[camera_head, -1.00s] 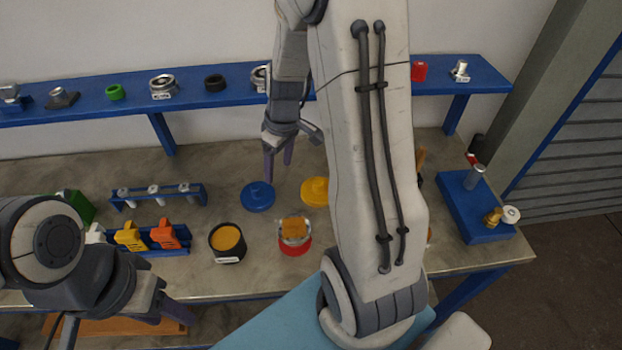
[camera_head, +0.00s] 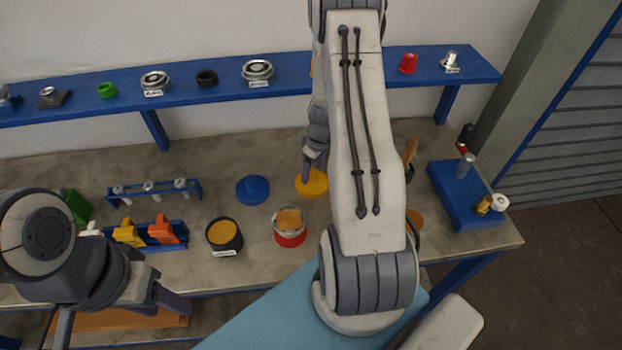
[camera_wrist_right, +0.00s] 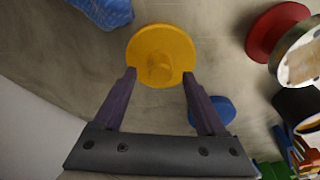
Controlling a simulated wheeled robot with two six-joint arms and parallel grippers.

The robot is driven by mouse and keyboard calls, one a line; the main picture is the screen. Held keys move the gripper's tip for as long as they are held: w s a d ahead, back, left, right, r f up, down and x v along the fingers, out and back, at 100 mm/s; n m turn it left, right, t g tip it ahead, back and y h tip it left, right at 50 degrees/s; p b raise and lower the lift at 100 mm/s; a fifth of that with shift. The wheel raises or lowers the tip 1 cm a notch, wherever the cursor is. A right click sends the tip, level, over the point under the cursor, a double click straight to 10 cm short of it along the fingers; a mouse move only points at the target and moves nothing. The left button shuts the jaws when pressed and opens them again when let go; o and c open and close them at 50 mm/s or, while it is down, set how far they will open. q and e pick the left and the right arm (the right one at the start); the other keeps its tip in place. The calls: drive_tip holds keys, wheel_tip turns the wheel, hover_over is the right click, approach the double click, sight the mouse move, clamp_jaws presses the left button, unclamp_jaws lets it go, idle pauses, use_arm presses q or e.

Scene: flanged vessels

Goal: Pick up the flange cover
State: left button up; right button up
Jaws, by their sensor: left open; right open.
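A yellow flange cover (camera_head: 312,186), a round disc with a central knob, lies on the workbench. A similar blue flange cover (camera_head: 253,190) lies to its left. My right gripper (camera_head: 314,168) is open at the yellow cover. In the right wrist view the yellow cover (camera_wrist_right: 160,50) is just beyond the spread fingertips (camera_wrist_right: 159,75), with its knob roughly between them. The blue cover (camera_wrist_right: 222,108) is partly hidden behind one finger there. My left gripper (camera_head: 172,302) is open and empty near the bench's front edge, with its fingers partly hidden.
A red-based vessel (camera_head: 290,238) and a dark vessel with orange contents (camera_head: 224,236) stand in front of the covers. A blue rack (camera_head: 155,190) is at left, a blue tray (camera_head: 450,200) at right. A blue shelf (camera_head: 200,95) with several parts runs behind.

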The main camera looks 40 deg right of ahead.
drive_tip(key=shift+w+f, duration=0.2)
drive_tip(key=shift+f, duration=1.05)
clamp_jaws()
